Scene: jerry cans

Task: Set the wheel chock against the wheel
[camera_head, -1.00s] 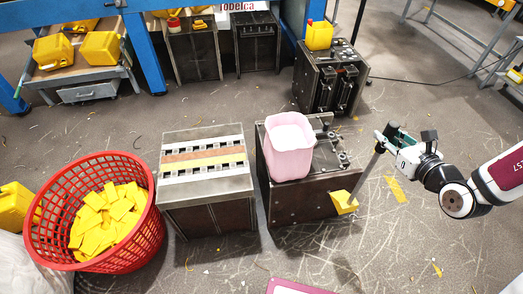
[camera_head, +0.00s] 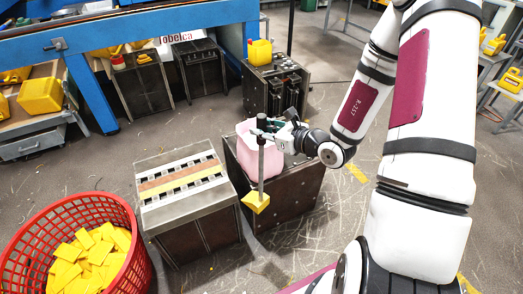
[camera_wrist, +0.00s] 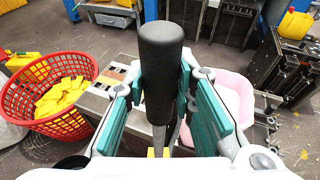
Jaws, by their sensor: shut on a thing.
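The wheel chock (camera_head: 256,201) is a yellow wedge on a long grey rod with a thick black grip (camera_wrist: 162,60). My gripper (camera_head: 275,130) is shut on the rod near its top. The chock hangs tilted in front of a dark metal block, below a pink tub; I cannot tell how high it is. In the wrist view, my gripper's teal fingers (camera_wrist: 162,95) stand on both sides of the black grip, and only a sliver of the yellow wedge (camera_wrist: 158,153) shows below. I see no wheel in any view.
The pink tub (camera_head: 246,160) stands on the dark metal block (camera_head: 291,197). A block with striped top (camera_head: 178,186) is to its left. A red basket (camera_head: 135,255) of yellow pieces is at lower left. A yellow jerry can (camera_head: 260,52) stands on a block behind. Floor in front is clear.

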